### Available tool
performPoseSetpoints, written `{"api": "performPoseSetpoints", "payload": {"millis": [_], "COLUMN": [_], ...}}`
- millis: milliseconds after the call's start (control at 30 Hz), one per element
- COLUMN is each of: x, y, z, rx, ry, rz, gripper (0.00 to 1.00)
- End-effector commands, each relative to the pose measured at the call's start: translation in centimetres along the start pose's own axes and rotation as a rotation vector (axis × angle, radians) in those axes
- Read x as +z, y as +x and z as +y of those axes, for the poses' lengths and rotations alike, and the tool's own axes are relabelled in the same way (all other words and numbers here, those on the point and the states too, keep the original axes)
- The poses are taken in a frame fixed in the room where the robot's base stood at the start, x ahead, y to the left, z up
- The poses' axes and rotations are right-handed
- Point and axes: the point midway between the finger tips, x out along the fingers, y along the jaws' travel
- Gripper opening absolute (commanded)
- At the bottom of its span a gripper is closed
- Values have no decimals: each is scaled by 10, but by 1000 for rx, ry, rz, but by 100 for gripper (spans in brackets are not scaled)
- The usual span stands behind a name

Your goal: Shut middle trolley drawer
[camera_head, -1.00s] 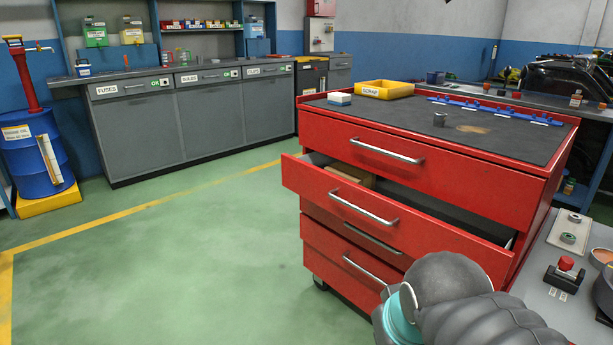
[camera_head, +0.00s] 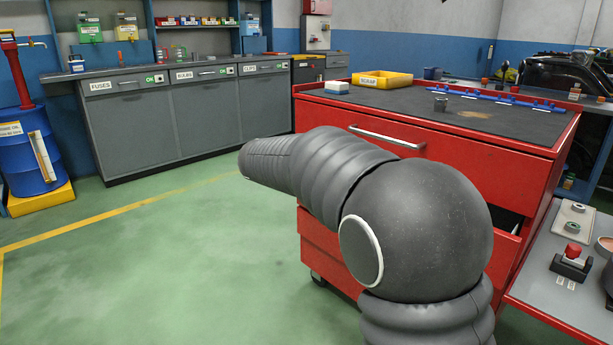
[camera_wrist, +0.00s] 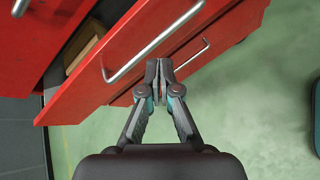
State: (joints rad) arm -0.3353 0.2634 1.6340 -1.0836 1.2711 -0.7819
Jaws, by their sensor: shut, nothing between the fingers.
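The red trolley (camera_head: 480,165) has its middle drawer pulled out. In the head view my arm hides most of that drawer, leaving a dark gap at its right end. In the wrist view the drawer front (camera_wrist: 85,98) runs diagonally with its metal handle (camera_wrist: 150,42), and a brown box (camera_wrist: 87,45) lies inside. My gripper (camera_wrist: 161,72) is shut and empty, its fingertips close to the drawer front, below the handle in the picture. I cannot tell whether they touch it. My gripper is hidden in the head view.
A lower drawer's handle (camera_wrist: 192,53) is beside the fingertips. A grey bench (camera_head: 545,300) stands at the right. Green floor at the left is clear.

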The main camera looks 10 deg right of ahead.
Motion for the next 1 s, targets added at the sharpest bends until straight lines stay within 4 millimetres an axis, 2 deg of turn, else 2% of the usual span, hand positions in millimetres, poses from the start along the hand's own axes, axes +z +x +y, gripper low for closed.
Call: {"api": "performPoseSetpoints", "payload": {"millis": [33,200,300,500,633,767,1000], "x": [-21,-75,-107,-156,-171,-172,-160], "y": [4,3,-2,-14,-18,-16,15], "z": [15,64,87,114,122,126,139], "rx": [29,133,186,259,280,284,283], "ry": [-69,-292,-404,-550,-592,-604,-603], "rz": [-38,-196,-288,-432,-480,-494,-494], "gripper": [0,0,0,0,0,0,0]}}
